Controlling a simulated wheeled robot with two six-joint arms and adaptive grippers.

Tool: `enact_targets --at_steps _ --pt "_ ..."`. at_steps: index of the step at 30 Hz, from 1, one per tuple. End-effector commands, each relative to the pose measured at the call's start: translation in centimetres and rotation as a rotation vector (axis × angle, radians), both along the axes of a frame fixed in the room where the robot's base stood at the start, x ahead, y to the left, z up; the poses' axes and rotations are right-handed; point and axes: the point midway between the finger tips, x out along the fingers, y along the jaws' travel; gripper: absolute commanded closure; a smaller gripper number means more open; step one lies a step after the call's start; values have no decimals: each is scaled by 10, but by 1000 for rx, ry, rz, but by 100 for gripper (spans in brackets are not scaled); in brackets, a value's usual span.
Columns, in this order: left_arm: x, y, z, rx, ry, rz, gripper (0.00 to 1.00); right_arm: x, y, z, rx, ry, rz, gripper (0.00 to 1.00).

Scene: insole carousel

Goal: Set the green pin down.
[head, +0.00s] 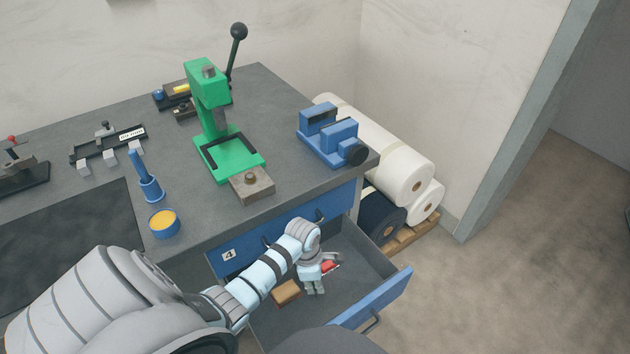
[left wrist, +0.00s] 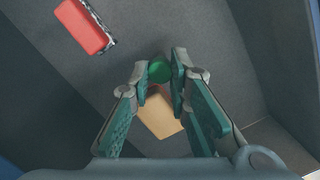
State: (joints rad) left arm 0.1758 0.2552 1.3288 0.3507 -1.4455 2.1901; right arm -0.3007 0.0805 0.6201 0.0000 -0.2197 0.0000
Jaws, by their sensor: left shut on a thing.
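My left gripper (head: 316,287) reaches down into the open drawer (head: 375,293) of the workbench. In the left wrist view, my left gripper (left wrist: 160,85) is shut on the green pin (left wrist: 160,68), whose round green end shows between the fingertips. The pin is hidden by the gripper in the head view. The grey drawer floor lies behind it; I cannot tell whether the pin touches the floor. My right gripper is not in view.
In the drawer lie a tan block (head: 286,292), also below the fingertips in the left wrist view (left wrist: 158,115), and a red-topped brush-like thing (head: 329,266). A green press (head: 228,150) and blue vise (head: 333,138) stand on the bench.

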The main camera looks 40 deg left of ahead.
Motion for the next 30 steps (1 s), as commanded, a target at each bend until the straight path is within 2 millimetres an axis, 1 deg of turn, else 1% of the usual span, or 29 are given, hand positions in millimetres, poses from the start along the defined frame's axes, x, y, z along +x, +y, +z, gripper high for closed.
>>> enact_targets --at_steps 1,6,10,11,12,14,22,24,26,29,30 --pt "0 0 -5 0 -1 0 100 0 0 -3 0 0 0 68" --pt "1 0 -2 0 -1 -1 100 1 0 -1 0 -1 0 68" --pt "1 -1 -5 -1 -2 -1 100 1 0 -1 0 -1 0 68" --pt "1 -1 -4 -1 -2 -1 78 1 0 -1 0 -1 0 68" --pt "1 -1 -4 -1 -2 -1 72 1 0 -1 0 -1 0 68" --pt "1 -1 -4 -1 -2 -1 63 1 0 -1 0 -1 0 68" --pt "1 -1 -4 -1 -2 -1 63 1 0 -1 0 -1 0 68" --pt "1 0 0 0 -1 -1 63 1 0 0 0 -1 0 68" --pt "1 0 10 0 -3 -1 63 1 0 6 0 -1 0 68" --pt "-1 2 35 0 -4 -1 63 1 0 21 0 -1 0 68" --pt "-1 4 47 1 -5 -2 63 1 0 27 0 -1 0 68"
